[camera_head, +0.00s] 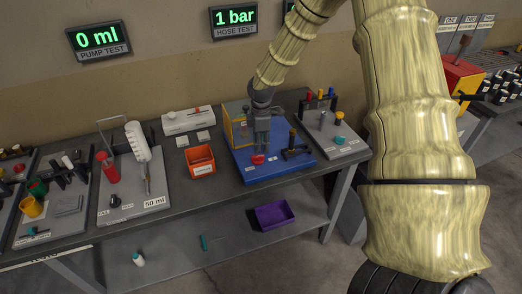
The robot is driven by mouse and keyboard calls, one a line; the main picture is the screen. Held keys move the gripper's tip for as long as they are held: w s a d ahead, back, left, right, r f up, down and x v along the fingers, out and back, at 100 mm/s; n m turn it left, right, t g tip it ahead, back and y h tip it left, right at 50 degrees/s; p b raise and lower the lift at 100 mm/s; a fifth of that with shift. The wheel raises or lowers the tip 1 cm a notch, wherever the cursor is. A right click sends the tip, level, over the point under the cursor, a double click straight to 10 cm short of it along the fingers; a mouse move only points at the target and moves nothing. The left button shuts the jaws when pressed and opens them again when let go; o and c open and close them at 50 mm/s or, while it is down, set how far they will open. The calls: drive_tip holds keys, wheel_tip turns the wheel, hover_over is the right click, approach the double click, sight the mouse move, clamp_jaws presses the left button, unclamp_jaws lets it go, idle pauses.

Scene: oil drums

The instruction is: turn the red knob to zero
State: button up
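The red knob (258,159) sits near the front of a blue board (282,172) on the grey workbench. A small white label lies beside it. My gripper (261,150) points down over the blue board, right at or just above the knob. Its fingers are small and dark here, so I cannot tell whether they touch the knob or are open or shut. The knob's pointer and scale are too small to read. The wall display reading "1 bar", labelled HOSE TEST (234,20), hangs above.
A black-handled fitting (294,150) stands right of the knob on the board, with a yellow panel (238,128) behind. An orange bin (201,162) is to the left. A grey board (335,140) with coloured parts is to the right. A purple bin (272,215) sits on the lower shelf.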

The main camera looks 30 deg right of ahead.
sight(261, 155)
wheel_tip(261, 155, up, 7)
drive_tip(key=shift+f, duration=0.2)
drive_tip(key=shift+d, duration=0.1)
idle(0.5)
